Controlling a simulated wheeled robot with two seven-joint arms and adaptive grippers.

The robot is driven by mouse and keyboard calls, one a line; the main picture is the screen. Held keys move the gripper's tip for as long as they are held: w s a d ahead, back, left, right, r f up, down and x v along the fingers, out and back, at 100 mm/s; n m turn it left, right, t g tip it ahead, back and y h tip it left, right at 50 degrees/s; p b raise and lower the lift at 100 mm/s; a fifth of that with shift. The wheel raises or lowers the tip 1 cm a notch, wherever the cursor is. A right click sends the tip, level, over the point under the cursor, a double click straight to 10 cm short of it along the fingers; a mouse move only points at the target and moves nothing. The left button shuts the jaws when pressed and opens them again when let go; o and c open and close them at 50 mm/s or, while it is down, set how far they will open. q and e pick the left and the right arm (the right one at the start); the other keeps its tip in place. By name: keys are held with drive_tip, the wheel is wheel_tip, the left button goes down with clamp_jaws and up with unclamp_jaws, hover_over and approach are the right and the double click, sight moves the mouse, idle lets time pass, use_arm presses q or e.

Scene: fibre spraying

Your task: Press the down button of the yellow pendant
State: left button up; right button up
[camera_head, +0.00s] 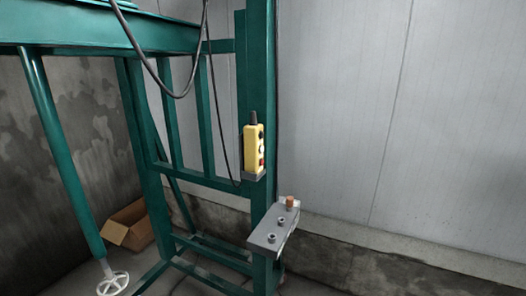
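Neither of my grippers shows in the view, and nothing touches the pendant.
Black cables (181,95) hang from above. The green frame (153,150) fills the left. An open cardboard box (128,226) and a white handwheel (113,285) are low left. The space at right is free before the wall.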

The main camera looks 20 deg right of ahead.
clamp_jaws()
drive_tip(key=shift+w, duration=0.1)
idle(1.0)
